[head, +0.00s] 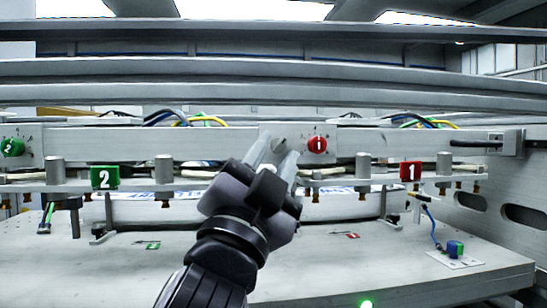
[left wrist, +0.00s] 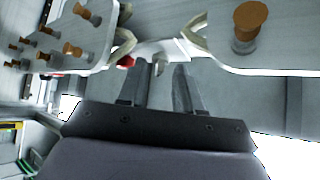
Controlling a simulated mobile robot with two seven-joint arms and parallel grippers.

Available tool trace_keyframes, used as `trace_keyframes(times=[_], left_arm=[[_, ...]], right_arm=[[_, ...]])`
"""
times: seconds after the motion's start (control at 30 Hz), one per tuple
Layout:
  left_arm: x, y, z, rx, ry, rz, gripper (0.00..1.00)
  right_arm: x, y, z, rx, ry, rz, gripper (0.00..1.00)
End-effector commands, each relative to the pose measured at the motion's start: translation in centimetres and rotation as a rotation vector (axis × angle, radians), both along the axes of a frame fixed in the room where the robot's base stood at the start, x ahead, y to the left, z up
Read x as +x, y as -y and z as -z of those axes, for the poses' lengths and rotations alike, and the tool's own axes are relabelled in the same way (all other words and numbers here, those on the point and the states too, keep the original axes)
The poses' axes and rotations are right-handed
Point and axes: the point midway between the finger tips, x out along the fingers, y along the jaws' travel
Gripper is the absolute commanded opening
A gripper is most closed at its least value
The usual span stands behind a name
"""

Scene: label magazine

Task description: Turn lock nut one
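A red knob marked 1 (head: 317,144) sits on a light plate on the long grey rail. A small grey knob (head: 279,143), which may be lock nut one, sits on the same plate to its left. My left gripper (head: 276,152) is at this grey knob, its two fingers apart and pointing at the plate. In the left wrist view the fingers (left wrist: 165,82) show a gap, with a small grey piece (left wrist: 159,68) near their tips. Whether they touch it I cannot tell. The red knob also shows there (left wrist: 126,62). My right gripper is in neither view.
A green knob marked 2 (head: 12,147) is at the rail's left end. Green label 2 (head: 105,177) and red label 1 (head: 411,171) stand on the lower bar among metal cylinders. A blue-green knob (head: 455,248) is at the right. The lower table (head: 400,265) is mostly clear.

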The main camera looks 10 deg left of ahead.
Motion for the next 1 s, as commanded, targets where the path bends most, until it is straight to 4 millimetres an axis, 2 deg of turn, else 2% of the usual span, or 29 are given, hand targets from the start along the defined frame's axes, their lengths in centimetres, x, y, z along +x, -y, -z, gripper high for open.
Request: trace_keyframes(times=[0.4,0.57,0.8,0.83,0.87,0.9,1.0], left_arm=[[-4.6,-0.6,3.5,-0.001,0.001,0.0,0.34],[-5.4,-0.7,3.9,0.0,0.001,-0.001,0.34],[-5.5,-0.7,3.9,0.0,0.001,-0.001,0.34],[-5.4,-0.7,3.9,0.0,0.001,-0.001,0.37],[-5.4,-0.7,3.9,-0.001,0.0,-0.001,0.47],[-5.4,-0.8,3.8,-0.003,-0.001,-0.002,0.53],[-4.9,-1.0,3.8,-0.031,-0.014,-0.01,0.53]], right_arm=[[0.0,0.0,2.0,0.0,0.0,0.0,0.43],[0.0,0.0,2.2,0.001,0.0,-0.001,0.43],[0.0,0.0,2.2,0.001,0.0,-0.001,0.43],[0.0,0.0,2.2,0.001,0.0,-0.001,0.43],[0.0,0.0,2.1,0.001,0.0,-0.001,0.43],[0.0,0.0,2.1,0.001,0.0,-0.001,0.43],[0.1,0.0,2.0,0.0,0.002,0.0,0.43]])
